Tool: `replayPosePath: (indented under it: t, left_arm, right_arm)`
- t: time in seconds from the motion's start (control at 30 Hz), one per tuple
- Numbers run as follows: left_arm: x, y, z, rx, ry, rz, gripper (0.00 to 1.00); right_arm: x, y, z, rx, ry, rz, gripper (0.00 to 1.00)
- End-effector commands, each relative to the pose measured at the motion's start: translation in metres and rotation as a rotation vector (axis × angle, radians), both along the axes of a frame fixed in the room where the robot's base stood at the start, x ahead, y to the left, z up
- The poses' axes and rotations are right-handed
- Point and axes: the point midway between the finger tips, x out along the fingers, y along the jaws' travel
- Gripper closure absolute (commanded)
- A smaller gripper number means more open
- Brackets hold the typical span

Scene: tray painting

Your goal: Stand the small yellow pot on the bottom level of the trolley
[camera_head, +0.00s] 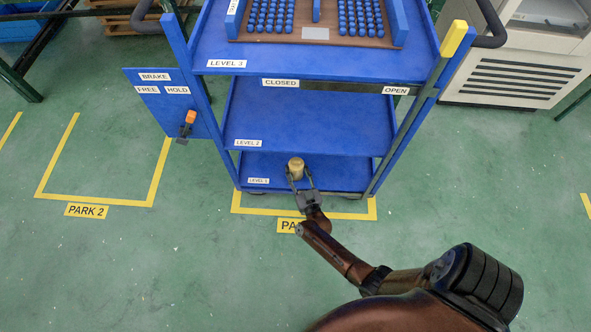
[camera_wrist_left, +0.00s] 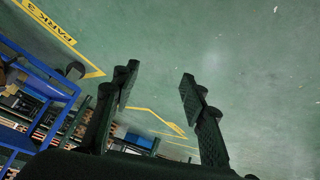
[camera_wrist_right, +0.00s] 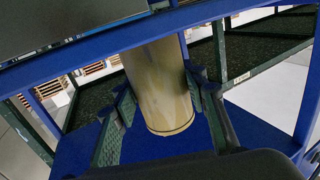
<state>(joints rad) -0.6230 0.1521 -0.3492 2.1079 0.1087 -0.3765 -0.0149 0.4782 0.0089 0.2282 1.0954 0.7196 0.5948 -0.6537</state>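The small yellow pot (camera_head: 296,168) is at the front of the trolley's bottom level (camera_head: 341,175), labelled LEVEL 1. It looks upright, with its base at or very close to the blue shelf; contact is not clear. My right gripper (camera_head: 299,179) reaches in from the front with a finger on each side of the pot. In the right wrist view the pot (camera_wrist_right: 163,92) is between spread fingers, with narrow gaps beside its lower part; its upper part is hidden. My left gripper (camera_wrist_left: 157,72) is open and empty above the green floor, outside the head view.
Level 2 (camera_head: 309,115) lies above the pot and is empty. Level 3 carries a tray (camera_head: 316,33) of blue pieces. The brake panel (camera_head: 170,104) is at the trolley's left. A grey cabinet (camera_head: 520,72) stands right. The floor before the trolley is clear.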

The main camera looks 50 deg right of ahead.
Motion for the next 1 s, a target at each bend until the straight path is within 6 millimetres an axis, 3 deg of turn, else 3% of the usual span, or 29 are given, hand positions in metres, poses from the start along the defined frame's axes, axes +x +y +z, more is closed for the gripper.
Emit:
replayPosePath:
  t: [0.23,0.6,1.0]
  left_arm:
    - [0.0,0.0,0.0,0.001,0.002,-0.001,0.6]
    - [0.0,-0.001,0.004,-0.001,0.01,0.0,0.6]
    - [0.0,-0.012,0.051,-0.034,0.155,-0.001,0.6]
  right_arm:
    - [-0.001,0.0,0.0,0.0,0.001,0.0,0.43]
    - [-0.001,0.0,0.004,0.0,0.001,-0.001,0.43]
    - [-0.072,0.036,0.006,0.002,0.0,-0.002,0.43]
